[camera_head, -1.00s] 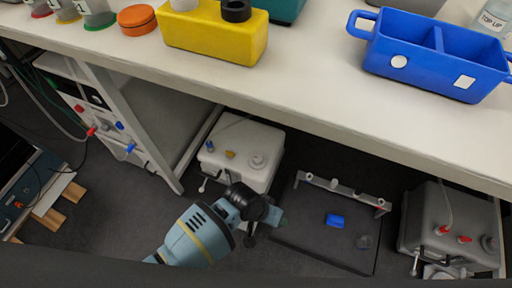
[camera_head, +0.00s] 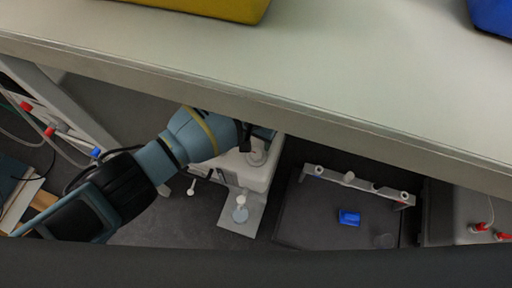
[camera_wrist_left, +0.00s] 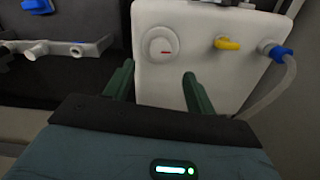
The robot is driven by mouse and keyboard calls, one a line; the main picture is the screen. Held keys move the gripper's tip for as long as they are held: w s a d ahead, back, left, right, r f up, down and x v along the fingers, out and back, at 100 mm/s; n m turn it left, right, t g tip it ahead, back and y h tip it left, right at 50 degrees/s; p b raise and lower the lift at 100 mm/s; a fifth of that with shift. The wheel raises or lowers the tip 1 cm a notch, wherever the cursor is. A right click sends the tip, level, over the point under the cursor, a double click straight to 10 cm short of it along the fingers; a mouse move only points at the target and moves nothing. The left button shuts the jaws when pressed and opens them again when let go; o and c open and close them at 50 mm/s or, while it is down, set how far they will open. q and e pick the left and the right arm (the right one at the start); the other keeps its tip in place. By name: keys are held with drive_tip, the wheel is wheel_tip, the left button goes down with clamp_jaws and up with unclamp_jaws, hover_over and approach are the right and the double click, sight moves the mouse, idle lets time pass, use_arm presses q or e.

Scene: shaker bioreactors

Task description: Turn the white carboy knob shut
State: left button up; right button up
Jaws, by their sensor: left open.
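The white carboy (camera_head: 254,178) stands on the floor under the bench, partly covered by my left arm and the bench edge. It fills the upper middle of the left wrist view (camera_wrist_left: 195,17). My right gripper is in neither view.
The bench edge (camera_head: 300,119) runs close above my left gripper. A dark tray (camera_head: 310,224) with a railed back and a blue piece (camera_head: 349,217) lies to the right. A grey carboy (camera_head: 460,214) stands farther right. A hose with a blue fitting (camera_wrist_left: 277,51) joins the white carboy.

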sight(257, 152)
use_arm(q)
drive_tip(key=shift+f, duration=0.45)
wheel_tip(257, 152, down, 6)
drive_tip(key=b, duration=0.3)
drive_tip(key=shift+d+f+b, duration=0.1)
drive_tip(key=shift+f+b, duration=0.25)
drive_tip(key=shift+f, duration=0.05)
drive_tip(key=shift+c, duration=0.5)
drive_tip(key=shift+c, duration=1.3)
drive_tip(key=c, duration=0.5)
drive_tip(key=shift+c, duration=0.7)
